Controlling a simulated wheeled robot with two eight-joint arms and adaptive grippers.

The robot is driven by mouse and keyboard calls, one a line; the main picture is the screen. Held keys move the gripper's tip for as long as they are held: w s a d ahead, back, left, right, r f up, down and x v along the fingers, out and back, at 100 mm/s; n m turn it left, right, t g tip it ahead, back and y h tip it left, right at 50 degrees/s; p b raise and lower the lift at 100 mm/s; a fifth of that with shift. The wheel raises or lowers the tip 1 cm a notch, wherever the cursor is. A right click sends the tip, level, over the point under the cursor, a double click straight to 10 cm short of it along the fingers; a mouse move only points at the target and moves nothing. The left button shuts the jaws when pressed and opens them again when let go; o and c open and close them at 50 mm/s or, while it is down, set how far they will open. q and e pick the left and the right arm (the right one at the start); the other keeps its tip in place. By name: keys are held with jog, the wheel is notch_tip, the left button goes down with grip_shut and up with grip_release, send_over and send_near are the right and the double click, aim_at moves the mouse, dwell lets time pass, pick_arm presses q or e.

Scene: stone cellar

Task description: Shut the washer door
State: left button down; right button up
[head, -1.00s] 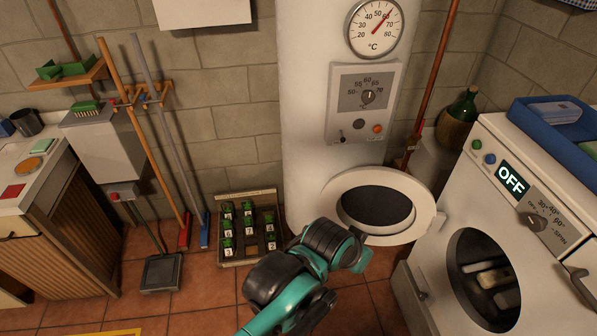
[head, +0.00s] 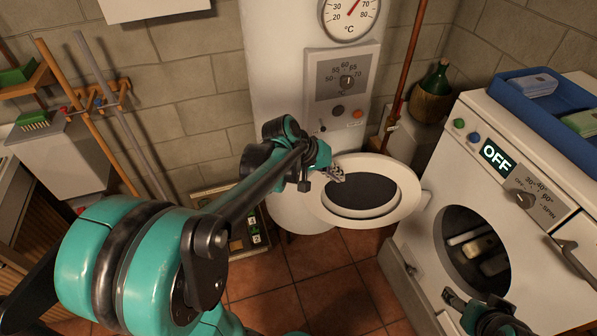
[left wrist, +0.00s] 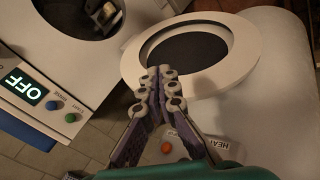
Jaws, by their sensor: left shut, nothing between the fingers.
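The washer (head: 480,160) stands at the right with its round opening (head: 472,245) showing. Its door (head: 362,196), a white ring with dark glass, stands wide open to the left of the opening. My left gripper (head: 335,174) is shut and empty at the door's far left rim. In the left wrist view the shut fingertips (left wrist: 164,72) overlap the door (left wrist: 190,50) in the picture; I cannot tell if they touch it. My right gripper (head: 452,298) is low in front of the washer, partly in view; its jaws are unclear.
A white boiler (head: 275,100) with a dial and control panel stands behind the door. A blue tray (head: 525,100) lies on the washer. A green bottle (head: 433,90) stands behind it. A crate (head: 245,240) sits on the floor beneath my left arm. Tiled floor is clear before the door.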

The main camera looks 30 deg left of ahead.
pick_arm(q)
jog(key=w+a+f+n+t+h, duration=0.1)
jog(key=w+a+f, duration=0.2)
jog(key=a, duration=0.2)
jog(key=w+a+f+n+h, duration=0.1)
jog(key=w+a+f+h, duration=0.1)
jog(key=w+a+f, duration=0.1)
jog(key=w+a+f+n+t+h+p, duration=0.1)
jog(key=w+a+f+h, duration=0.1)
jog(key=w+a, duration=0.3)
jog(key=shift+w+a+f+t, duration=0.1)
jog(key=shift+a+f+t, duration=0.2)
jog(key=shift+a+f, duration=0.45)
jog(key=s+a+f+t+h, duration=0.35)
jog(key=s+a+f, duration=0.25)
jog(key=a+f, duration=0.55)
jog(key=b+x, duration=0.2)
jog(key=x, duration=0.8)
jog(key=shift+d+n, duration=0.3)
jog(key=shift+n, duration=0.1)
jog(key=shift+s+t, duration=0.15)
jog(key=shift+t, duration=0.1)
jog(key=shift+d+f, duration=0.1)
